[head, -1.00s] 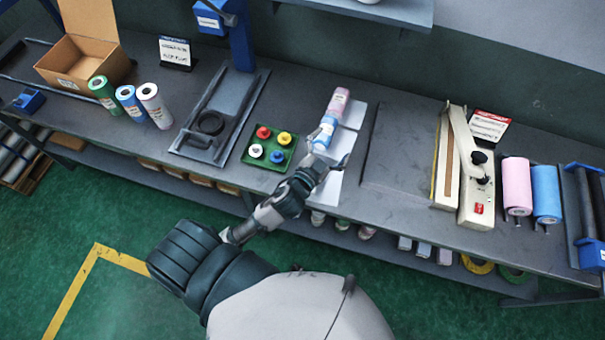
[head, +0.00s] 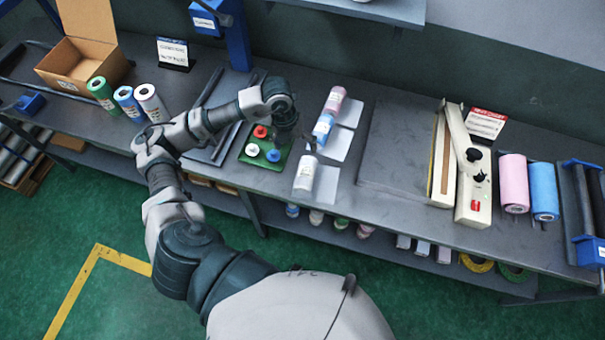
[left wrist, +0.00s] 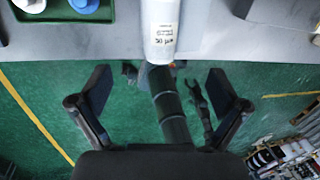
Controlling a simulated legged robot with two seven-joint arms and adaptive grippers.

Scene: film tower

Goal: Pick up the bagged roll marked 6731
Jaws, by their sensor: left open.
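Three bagged rolls lie in a row on white sheets on the bench: a pink one (head: 335,101), a blue one (head: 323,127) and a white one (head: 304,174) nearest the front edge. Their labels are too small to read in the head view, so I cannot tell which is marked 6731. My left gripper (head: 307,143) hangs beside the blue and white rolls, partly hidden by my wrist. In the left wrist view my left gripper (left wrist: 158,82) is open and empty. The white roll (left wrist: 160,28) lies ahead, centred between its fingers, with printed text facing up.
A green tray (head: 283,163) with coloured caps sits left of the rolls, partly under my wrist. A dark board (head: 400,150) and a sealer (head: 474,165) stand to the right. More rolls (head: 103,92) and an open carton (head: 62,55) stand at the left.

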